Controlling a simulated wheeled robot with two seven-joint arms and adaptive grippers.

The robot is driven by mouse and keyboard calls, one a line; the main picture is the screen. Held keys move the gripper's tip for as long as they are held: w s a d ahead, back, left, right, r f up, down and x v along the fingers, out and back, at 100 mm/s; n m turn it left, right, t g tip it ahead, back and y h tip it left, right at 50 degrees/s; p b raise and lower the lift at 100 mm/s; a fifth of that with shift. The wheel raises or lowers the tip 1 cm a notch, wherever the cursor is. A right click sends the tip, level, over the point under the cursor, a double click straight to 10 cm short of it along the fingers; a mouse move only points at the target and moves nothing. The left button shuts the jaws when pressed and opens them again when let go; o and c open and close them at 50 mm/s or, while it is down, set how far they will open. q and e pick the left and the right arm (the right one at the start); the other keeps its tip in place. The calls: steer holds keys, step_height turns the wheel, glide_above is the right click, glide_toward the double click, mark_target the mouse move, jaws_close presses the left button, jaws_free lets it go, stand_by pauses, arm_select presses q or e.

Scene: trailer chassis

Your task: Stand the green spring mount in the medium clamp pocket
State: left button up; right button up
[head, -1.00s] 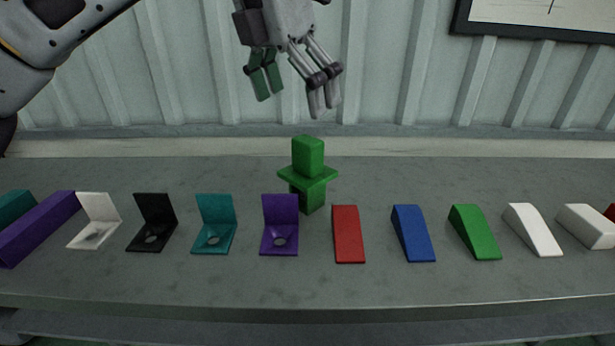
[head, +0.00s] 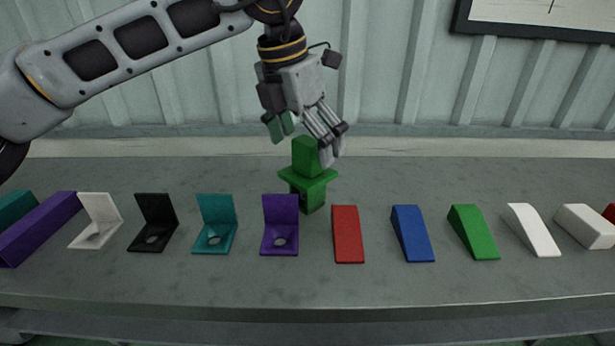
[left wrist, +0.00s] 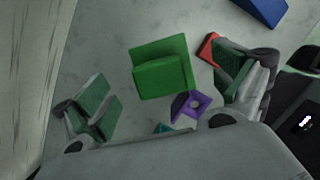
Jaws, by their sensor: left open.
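The green spring mount (head: 309,186) stands upright on the grey table behind the row of small parts. It has a block on top, a wide flange in the middle and a narrower foot. My left gripper (head: 305,140) is open, with its fingers just above and around the top block. In the left wrist view the mount (left wrist: 162,68) lies between the spread fingers of the gripper (left wrist: 165,95), apart from both pads. I do not see a clamp pocket that I can tell as the medium one. My right gripper is not in view.
In front stand white, black, teal and purple (head: 280,228) angle brackets with holes. Red (head: 348,234), blue, green and white wedges lie to the right. A long purple bar (head: 38,228) lies at the left. The table's front strip is clear.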

mark_target(306, 177)
arm_select(q)
steer(key=shift+p+x, duration=0.3)
steer(key=shift+x, duration=0.5)
steer(key=x, duration=0.2)
steer(key=shift+f+p, duration=0.3)
steer(key=shift+f, duration=0.05)
steer(key=shift+w+d+f, duration=0.15)
steer(key=shift+f, duration=0.3)
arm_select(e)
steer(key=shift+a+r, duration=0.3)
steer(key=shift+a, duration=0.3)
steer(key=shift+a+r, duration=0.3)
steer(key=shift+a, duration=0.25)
